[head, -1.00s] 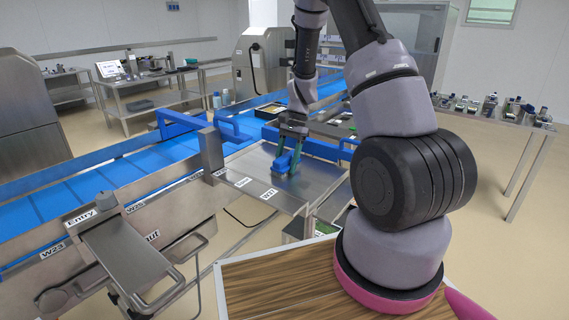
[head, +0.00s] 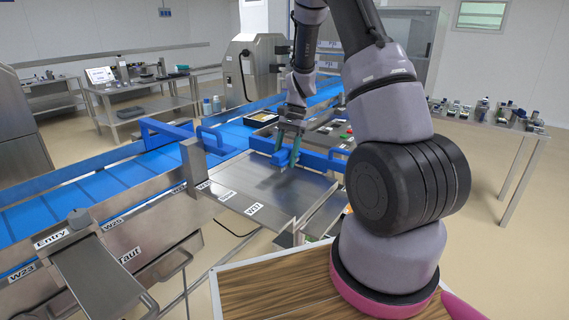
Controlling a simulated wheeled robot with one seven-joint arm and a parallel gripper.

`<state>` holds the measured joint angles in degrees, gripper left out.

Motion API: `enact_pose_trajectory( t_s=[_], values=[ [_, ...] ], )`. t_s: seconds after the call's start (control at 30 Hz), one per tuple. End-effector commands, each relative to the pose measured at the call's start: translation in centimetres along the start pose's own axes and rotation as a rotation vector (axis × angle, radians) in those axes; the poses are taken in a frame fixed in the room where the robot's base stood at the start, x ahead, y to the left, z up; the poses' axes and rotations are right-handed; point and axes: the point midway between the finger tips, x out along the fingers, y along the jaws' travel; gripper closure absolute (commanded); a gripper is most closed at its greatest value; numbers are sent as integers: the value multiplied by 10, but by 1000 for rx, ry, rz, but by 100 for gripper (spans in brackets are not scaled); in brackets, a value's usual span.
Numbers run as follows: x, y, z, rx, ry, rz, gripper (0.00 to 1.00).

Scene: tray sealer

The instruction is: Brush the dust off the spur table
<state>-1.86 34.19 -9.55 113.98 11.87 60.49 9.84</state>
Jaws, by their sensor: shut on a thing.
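The spur table (head: 262,195) is a flat steel plate in the middle of the head view, beside the blue conveyor, with a white label on its front edge. My gripper (head: 288,150) is over its far part, pointing down, with teal fingers shut on a blue brush (head: 283,157). The brush is near the blue rail at the table's back. Its bristles are hard to make out, and I cannot tell whether they touch the plate. A faint dark patch shows on the plate below the brush; I cannot tell whether it is dust or shadow.
The blue conveyor (head: 90,185) runs along the left and back. A blue guard rail (head: 318,160) borders the table's far side. A steel post (head: 193,160) stands at its left corner. The entry shelf (head: 95,275) is front left. A side table (head: 500,125) stands right.

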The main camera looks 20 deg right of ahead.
Motion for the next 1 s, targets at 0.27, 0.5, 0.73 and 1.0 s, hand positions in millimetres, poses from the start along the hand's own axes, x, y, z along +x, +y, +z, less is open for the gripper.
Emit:
enact_pose_trajectory(
  t_s=[0.27, 0.5, 0.73, 1.0],
  values=[
    [-24, 1, 12, 0, 2, -3, 100],
    [-39, 2, 21, 2, 1, -2, 100],
    [-40, 2, 21, 3, 0, -1, 100],
    [-40, 2, 21, 3, 0, -1, 100]
  ],
)
